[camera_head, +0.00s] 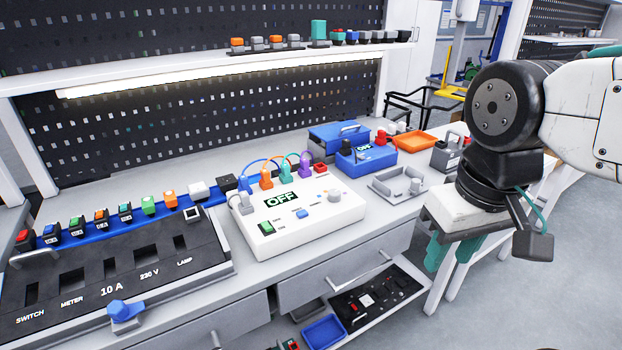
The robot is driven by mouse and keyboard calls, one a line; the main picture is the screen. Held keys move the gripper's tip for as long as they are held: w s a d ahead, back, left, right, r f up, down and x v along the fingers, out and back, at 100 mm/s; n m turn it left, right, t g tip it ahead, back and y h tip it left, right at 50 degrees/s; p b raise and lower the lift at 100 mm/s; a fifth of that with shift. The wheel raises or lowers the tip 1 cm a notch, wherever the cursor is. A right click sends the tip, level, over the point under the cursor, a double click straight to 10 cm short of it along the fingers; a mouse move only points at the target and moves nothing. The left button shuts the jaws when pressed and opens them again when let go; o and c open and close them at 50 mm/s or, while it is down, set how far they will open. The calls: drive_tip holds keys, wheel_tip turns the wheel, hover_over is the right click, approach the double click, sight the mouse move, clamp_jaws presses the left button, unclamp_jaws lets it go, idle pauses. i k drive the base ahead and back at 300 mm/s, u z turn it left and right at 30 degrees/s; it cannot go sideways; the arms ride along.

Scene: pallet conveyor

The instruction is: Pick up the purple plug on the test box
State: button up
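An orange plug (266,179), a blue plug (244,184) and a grey plug (245,203) are also on the box. The box display reads OFF. My gripper (454,254) points downward at the right, beyond the front edge of the bench and well apart from the purple plug. Its two teal fingers are spread, with nothing visible between them.
A black panel (108,277) with sockets lies left of the test box. A grey tray (399,188), blue boxes (366,157) and an orange tray (415,141) stand to its right. A shelf (190,64) spans above the bench. The floor at the right is clear.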

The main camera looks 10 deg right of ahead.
sight(305, 163)
drive_tip(key=i, duration=0.85)
drive_tip(key=u, duration=0.55)
